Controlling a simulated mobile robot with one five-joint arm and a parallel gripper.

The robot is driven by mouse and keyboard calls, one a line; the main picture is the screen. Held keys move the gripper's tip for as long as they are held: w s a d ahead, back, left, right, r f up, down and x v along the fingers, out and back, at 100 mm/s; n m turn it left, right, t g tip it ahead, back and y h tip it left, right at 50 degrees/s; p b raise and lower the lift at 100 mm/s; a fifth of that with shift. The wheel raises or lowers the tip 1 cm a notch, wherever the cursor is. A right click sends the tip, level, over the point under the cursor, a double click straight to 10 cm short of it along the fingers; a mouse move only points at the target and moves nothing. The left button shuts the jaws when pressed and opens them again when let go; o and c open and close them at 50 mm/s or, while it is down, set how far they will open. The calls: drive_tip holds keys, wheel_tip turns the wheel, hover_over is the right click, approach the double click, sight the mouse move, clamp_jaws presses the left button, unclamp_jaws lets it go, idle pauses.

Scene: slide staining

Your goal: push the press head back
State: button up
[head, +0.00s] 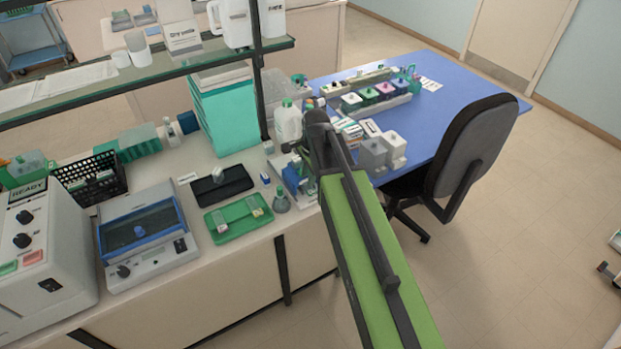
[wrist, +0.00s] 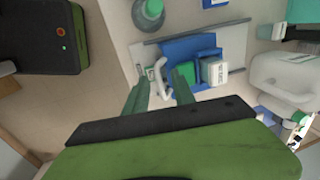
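The press shows in the wrist view as a grey base plate (wrist: 232,50) with a blue body (wrist: 188,46) on it. A white curved handle (wrist: 157,72) sits at its left side. I take the blue part with the handle to be the press head, but its exact outline is unclear. My gripper (wrist: 160,84) is open, its two green fingers apart, with the handle between or just beyond the fingertips. I cannot tell if they touch. In the head view the press (head: 291,178) is partly hidden behind my arm.
A green-capped bottle (wrist: 148,12) stands beside the press, and a white bottle (wrist: 285,78) lies to the right in the wrist view. In the head view, a green tray (head: 238,232) and a small flask (head: 281,204) are left of my arm. A chair (head: 470,150) stands right.

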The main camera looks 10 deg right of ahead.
clamp_jaws()
idle(1.3)
